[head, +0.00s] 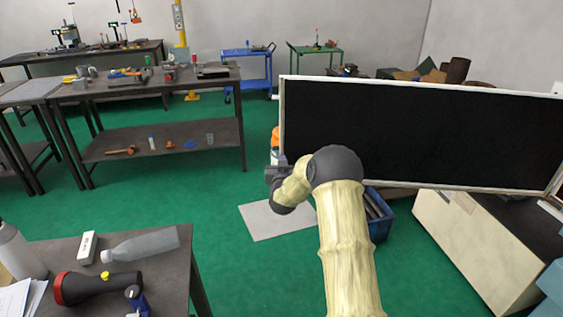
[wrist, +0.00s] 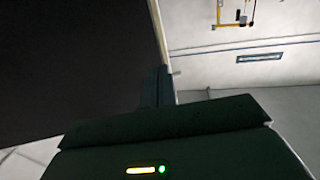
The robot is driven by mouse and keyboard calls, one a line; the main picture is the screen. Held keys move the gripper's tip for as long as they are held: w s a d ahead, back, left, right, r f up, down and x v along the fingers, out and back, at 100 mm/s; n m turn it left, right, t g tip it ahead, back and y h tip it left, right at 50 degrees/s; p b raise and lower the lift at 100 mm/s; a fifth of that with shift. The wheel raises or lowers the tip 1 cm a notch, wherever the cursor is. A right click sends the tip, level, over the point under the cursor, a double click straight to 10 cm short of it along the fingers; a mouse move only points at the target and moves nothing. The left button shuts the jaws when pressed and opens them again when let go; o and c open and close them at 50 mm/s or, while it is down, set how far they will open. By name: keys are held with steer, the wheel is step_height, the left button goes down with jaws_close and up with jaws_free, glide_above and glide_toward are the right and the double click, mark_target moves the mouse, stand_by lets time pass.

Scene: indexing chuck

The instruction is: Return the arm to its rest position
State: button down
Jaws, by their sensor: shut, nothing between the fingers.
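My arm, in a cream sleeve, reaches forward from the bottom of the head view and bends left at a dark joint. My gripper (head: 277,173) is at its end, in the air just left of the lower left corner of a large black panel (head: 420,132) with a pale frame. In the wrist view my gripper (wrist: 157,88) shows as dark fingers close together with nothing between them. The black panel fills the upper left of that view (wrist: 70,60), beside the fingers. I cannot tell whether they touch it. No chuck can be made out.
A dark bench (head: 60,248) at front left holds a bottle (head: 142,244), a red-and-black flashlight (head: 95,288) and a white box. A long workbench (head: 215,88) with tools stands behind. A blue crate (head: 380,228) and a cream cabinet (head: 470,245) are at right.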

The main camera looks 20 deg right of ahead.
steer(key=s+a+r+n+g+y+p, duration=0.3)
steer(key=s+a+r+g+y+p, duration=0.15)
steer(key=s+a, duration=0.6)
steer(key=s+r+g+p, duration=0.1)
steer(key=s+g, duration=0.4)
steer(key=s, duration=1.1)
steer(key=s+r+g+p, duration=0.1)
steer(key=s+g+p, duration=0.2)
steer(key=s, duration=1.4)
steer(key=shift+s+a+r+g+y, duration=0.2)
steer(key=shift+r+g+y, duration=0.15)
steer(key=shift+g, duration=0.7)
steer(key=shift+s+d, duration=0.1)
steer(key=shift+d, duration=0.05)
